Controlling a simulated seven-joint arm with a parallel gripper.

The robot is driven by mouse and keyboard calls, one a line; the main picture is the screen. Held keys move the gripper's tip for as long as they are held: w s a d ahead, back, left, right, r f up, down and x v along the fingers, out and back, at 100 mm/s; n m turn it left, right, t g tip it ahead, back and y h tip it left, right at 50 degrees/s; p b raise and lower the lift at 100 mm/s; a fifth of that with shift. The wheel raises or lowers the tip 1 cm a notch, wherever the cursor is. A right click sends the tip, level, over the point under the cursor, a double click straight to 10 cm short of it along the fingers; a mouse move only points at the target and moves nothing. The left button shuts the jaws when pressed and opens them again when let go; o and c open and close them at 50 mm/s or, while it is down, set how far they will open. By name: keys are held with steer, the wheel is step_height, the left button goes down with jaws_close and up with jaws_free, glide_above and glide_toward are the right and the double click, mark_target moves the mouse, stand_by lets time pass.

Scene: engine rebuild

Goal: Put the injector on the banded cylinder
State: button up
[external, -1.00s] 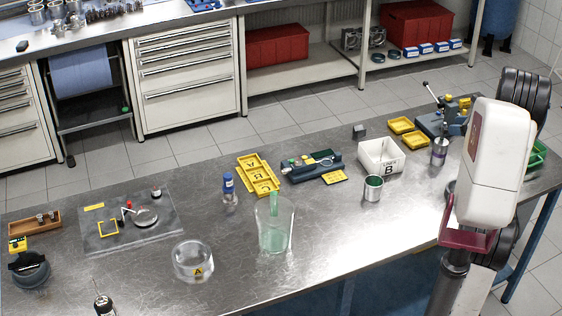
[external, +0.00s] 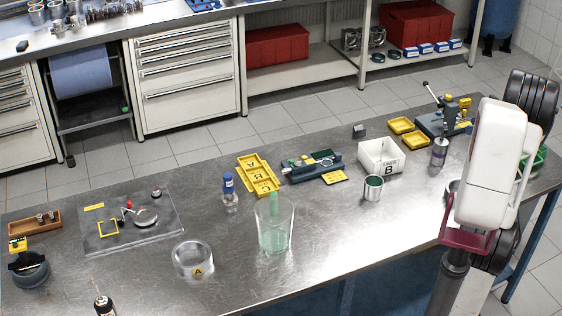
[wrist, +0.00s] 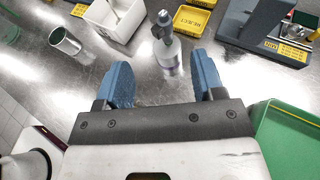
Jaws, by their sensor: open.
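I cannot tell for certain which thing is the injector or which is the banded cylinder. A pale bottle with a purple band and a grey nozzle top (external: 439,152) stands upright at the right of the bench. It also shows in the wrist view (wrist: 168,54), ahead of the gap between my fingers. My gripper (wrist: 161,78) is open and empty, its two blue fingers apart. In the external view my arm hides the gripper. A metal can with a green inside (external: 373,188) stands left of the bottle, and shows in the wrist view (wrist: 66,42).
White bin B (external: 380,163), yellow trays (external: 407,132) and a dark fixture (external: 436,124) stand near the bottle. A green bin (wrist: 290,140) lies right of my gripper. A glass beaker (external: 274,225) and glass dish A (external: 192,263) stand farther left. The front middle of the bench is clear.

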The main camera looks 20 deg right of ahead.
steer(key=shift+a, duration=0.1)
stand_by(0.3)
steer(key=s+a+r+n+g, duration=0.15)
steer(key=a+n, duration=0.25)
steer(key=a, duration=0.6)
steer(key=s+a+r+n+g, duration=0.1)
steer(key=s+a+n+g, duration=0.2)
steer(key=a, duration=0.8)
steer(key=s+a+r+n+g, duration=0.1)
steer(key=a+n+g, duration=0.2)
steer(key=a+n, duration=0.5)
steer(key=s+a+f+n+g+h, duration=0.1)
steer(key=s+a+n+h, duration=0.6)
steer(key=s+a+n, duration=0.7)
steer(key=shift+s+a+f+n, duration=0.25)
steer(key=shift+s+a+n, duration=0.15)
steer(key=shift+s+a, duration=2.95)
steer(key=shift+s+d+g, duration=0.25)
steer(key=shift+s+d, duration=0.15)
